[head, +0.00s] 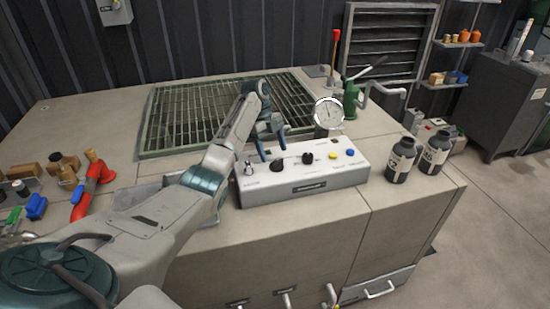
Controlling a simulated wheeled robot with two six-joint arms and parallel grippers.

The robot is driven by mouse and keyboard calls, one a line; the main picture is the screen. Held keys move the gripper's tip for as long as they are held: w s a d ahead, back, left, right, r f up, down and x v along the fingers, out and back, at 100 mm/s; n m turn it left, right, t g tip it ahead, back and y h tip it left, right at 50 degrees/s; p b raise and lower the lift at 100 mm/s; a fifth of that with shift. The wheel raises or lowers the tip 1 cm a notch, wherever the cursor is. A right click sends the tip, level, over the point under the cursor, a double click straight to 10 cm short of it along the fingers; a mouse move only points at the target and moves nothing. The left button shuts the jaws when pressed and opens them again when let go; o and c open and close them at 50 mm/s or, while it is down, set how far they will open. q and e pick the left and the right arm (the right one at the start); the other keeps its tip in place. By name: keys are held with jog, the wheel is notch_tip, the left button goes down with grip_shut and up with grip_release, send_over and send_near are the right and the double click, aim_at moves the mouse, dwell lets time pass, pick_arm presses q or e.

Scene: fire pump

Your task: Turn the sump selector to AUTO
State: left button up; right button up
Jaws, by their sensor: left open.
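A pale grey control box (345,178) stands on the bench. On its top are a metal switch (248,168), a black knob (277,166) and a second black knob (308,158). The labels are too small to read, so I cannot tell which control is the sump selector or its setting. My left gripper (274,152) is open and empty. It points down at the box's back edge, with its fingertips just behind and above the first black knob. I cannot tell whether they touch anything. My right gripper is not in view.
The box also has yellow (333,155) and blue (350,152) buttons. A round gauge (328,112) stands behind it, and two dark bottles (400,160) (435,153) stand to its right. A metal grating (185,115) lies behind. Red pipe parts (90,185) lie at the left.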

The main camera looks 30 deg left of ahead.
pick_arm(q)
jog(key=p+v, duration=0.4)
jog(key=v, duration=0.3)
jog(key=shift+r, duration=0.3)
jog(key=shift+a, duration=0.1)
